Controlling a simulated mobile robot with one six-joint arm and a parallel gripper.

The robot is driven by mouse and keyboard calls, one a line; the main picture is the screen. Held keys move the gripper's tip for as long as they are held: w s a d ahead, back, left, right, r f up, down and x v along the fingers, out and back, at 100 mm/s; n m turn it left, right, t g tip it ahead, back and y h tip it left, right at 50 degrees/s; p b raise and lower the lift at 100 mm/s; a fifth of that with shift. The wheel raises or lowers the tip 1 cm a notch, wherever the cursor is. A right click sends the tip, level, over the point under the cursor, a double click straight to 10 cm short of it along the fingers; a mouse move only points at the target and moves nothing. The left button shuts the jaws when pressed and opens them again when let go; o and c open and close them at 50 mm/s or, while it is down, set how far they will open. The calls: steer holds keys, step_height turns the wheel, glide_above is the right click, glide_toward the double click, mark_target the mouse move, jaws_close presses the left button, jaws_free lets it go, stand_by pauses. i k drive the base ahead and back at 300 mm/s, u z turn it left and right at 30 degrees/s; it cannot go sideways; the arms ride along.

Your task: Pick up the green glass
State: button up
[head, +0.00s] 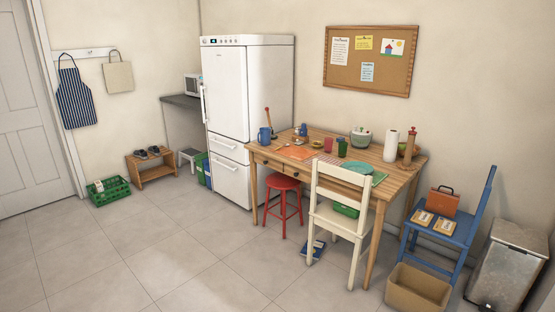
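A small green glass (342,147) stands upright near the middle of the wooden table (385,157), between a pinkish-red cup (328,145) and a pale lidded pot (360,138). A teal plate (358,167) lies in front of it, towards the table's near right side. The glass is small in the picture, so I cannot tell whether anything is in it. My gripper is not in this view.
A cream chair (340,199) and a red stool (284,198) stand at the table's front. A blue chair (468,225), cardboard box (417,289) and metal bin (507,266) crowd the right. A blue book (315,250) lies on the floor. The left floor is mostly clear.

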mark_target(343, 150)
steer(key=u, duration=0.35)
steer(key=i, duration=3.5)
steer(key=z, duration=0.05)
